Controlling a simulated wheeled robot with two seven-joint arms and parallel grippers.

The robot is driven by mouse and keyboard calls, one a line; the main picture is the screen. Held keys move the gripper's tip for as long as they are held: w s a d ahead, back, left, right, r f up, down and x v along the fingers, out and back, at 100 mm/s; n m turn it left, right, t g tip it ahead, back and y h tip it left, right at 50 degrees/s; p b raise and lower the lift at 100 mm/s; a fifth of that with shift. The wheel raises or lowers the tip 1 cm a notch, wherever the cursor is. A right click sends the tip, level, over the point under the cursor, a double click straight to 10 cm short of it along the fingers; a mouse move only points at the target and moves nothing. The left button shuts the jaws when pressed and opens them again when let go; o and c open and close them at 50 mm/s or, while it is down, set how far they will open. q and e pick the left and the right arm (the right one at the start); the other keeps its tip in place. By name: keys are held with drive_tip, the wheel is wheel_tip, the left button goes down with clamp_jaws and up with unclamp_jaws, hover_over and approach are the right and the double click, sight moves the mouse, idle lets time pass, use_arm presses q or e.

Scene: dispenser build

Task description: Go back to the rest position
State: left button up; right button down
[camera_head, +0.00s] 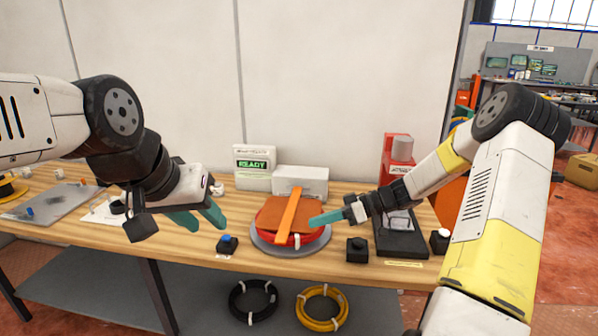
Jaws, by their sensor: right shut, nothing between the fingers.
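My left gripper (200,219) comes in from the left and hangs above the wooden table. Its two teal fingers are spread, with nothing visible between them. My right gripper (318,219) reaches in from the right, its teal fingers shut and pointing left. Its tip is just right of a red round part (318,239) on a grey disc (262,245) in this view. An orange bar (288,216) lies across the top of the red part. I cannot tell whether the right fingertips touch the red part.
A white box reading READY (254,163) and a plain white box (301,181) stand behind. A blue-button box (227,244), a black box (357,250) and a white-button box (439,241) line the front. A red device (397,158) stands back right. Black (252,302) and yellow (322,308) coils lie below.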

drive_tip(key=s+d+r+m+t+h, duration=0.2)
drive_tip(key=s+r+m+h, duration=0.3)
drive_tip(key=s+r, duration=0.4)
drive_tip(key=s+d+r+m+t+h, duration=0.3)
drive_tip(key=s+r+m+h, duration=0.3)
drive_tip(key=s, duration=0.9)
wheel_tip(320, 180, up, 3)
drive_tip(key=shift+s+d+r+m+h, duration=0.1)
drive_tip(key=shift+s+d+m+h, duration=0.2)
drive_tip(key=shift+d+m, duration=0.5)
drive_tip(key=shift+a, duration=0.3)
